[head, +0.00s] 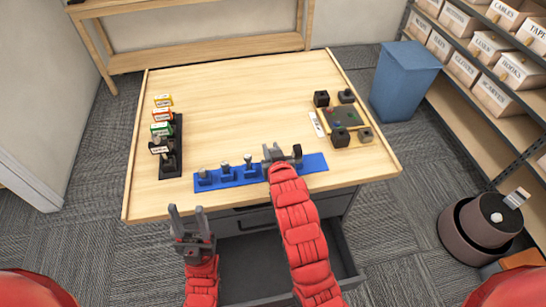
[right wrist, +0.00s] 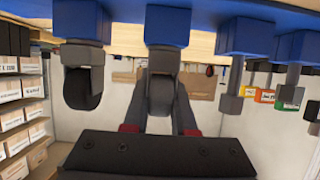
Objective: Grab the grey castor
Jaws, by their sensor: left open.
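A blue rack (head: 316,163) lies along the near edge of the table with several castor-like parts in a row. In the right wrist view, where the rack runs along the top, the grey castor (right wrist: 161,92) stands in a blue block between the fingers of my right gripper (right wrist: 162,105). Whether the fingers press on it I cannot tell. A castor with a black wheel (right wrist: 82,86) is beside it on the left. In the head view my right gripper (head: 280,157) hides most of the grey castor. My left gripper (head: 190,222) is open and empty, before the table's front edge.
A black rack with labelled boxes (head: 162,128) stands at the table's left. A board (head: 345,118) with dark blocks around it lies at the right. An open drawer (head: 255,270) juts out below. The table's middle is clear. A blue bin (head: 404,80) stands behind right.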

